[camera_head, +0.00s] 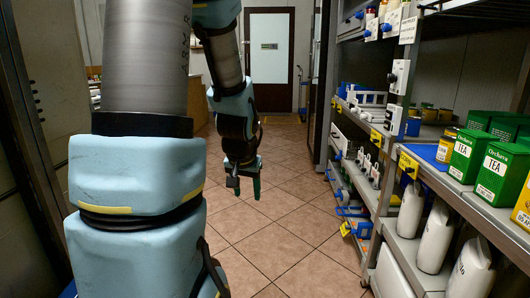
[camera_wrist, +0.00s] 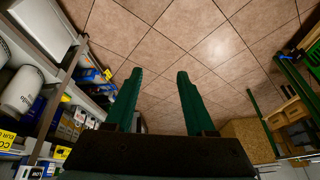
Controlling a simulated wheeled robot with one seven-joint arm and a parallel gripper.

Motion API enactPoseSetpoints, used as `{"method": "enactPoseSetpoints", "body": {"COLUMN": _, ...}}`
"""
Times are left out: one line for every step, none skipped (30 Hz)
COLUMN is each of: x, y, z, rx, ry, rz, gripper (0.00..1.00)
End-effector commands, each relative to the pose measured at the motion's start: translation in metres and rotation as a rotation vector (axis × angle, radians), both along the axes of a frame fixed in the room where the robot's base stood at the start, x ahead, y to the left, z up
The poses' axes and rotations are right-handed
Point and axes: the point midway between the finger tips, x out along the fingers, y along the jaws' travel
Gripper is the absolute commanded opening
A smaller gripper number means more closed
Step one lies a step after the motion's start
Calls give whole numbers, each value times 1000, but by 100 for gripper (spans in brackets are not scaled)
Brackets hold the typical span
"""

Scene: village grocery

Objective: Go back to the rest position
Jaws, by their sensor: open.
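My gripper (camera_head: 245,188) hangs in the aisle over the tiled floor in the head view, pointing down. In the wrist view my gripper (camera_wrist: 157,95) shows two green fingers well apart, with only floor tiles between them. It is open and empty. My arm fills the left side of the head view and reaches forward into the aisle. The gripper stands apart from the shelves at the right.
Shelves (camera_head: 448,192) at the right hold green tea boxes (camera_head: 467,156) and white bags (camera_head: 435,238). The tiled floor (camera_head: 285,232) between is clear. A wooden box (camera_wrist: 250,138) shows in the wrist view.

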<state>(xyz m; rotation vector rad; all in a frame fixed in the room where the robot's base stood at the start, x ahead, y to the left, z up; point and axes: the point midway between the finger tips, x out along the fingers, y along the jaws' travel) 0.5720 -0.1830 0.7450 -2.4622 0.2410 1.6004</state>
Motion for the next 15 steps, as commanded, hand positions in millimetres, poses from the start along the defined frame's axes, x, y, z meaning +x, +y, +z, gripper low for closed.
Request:
{"method": "enactPoseSetpoints", "body": {"x": -24, "y": 7, "z": -1, "rx": -2, "ry": 55, "rz": 37, "gripper": 55}}
{"method": "enactPoseSetpoints", "body": {"x": -37, "y": 10, "z": -2, "rx": -4, "ry": 88, "rz": 57, "gripper": 55}}
{"method": "enactPoseSetpoints", "body": {"x": -55, "y": 14, "z": -3, "rx": -8, "ry": 133, "rz": 81, "gripper": 55}}
{"method": "enactPoseSetpoints", "body": {"x": -68, "y": 16, "z": -4, "rx": -11, "ry": 165, "rz": 98, "gripper": 55}}
{"method": "enactPoseSetpoints", "body": {"x": -81, "y": 18, "z": -4, "rx": -16, "ry": 196, "rz": 114, "gripper": 55}}
{"method": "enactPoseSetpoints", "body": {"x": -98, "y": 19, "z": -5, "rx": -23, "ry": 237, "rz": 136, "gripper": 55}}
{"method": "enactPoseSetpoints", "body": {"x": -110, "y": 20, "z": -5, "rx": -29, "ry": 267, "rz": 150, "gripper": 55}}
{"method": "enactPoseSetpoints", "body": {"x": -120, "y": 20, "z": -3, "rx": -35, "ry": 293, "rz": 162, "gripper": 55}}
{"method": "enactPoseSetpoints", "body": {"x": -115, "y": 19, "z": 14, "rx": -32, "ry": 284, "rz": 156, "gripper": 55}}
{"method": "enactPoseSetpoints", "body": {"x": -114, "y": 19, "z": 21, "rx": -31, "ry": 283, "rz": 155, "gripper": 55}}
{"method": "enactPoseSetpoints", "body": {"x": -114, "y": 19, "z": 27, "rx": -31, "ry": 283, "rz": 154, "gripper": 55}}
{"method": "enactPoseSetpoints", "body": {"x": -114, "y": 19, "z": 34, "rx": -31, "ry": 283, "rz": 154, "gripper": 55}}
{"method": "enactPoseSetpoints", "body": {"x": -114, "y": 19, "z": 41, "rx": -31, "ry": 282, "rz": 154, "gripper": 55}}
{"method": "enactPoseSetpoints", "body": {"x": -114, "y": 19, "z": 47, "rx": -31, "ry": 282, "rz": 154, "gripper": 55}}
{"method": "enactPoseSetpoints", "body": {"x": -114, "y": 19, "z": 56, "rx": -31, "ry": 282, "rz": 153, "gripper": 55}}
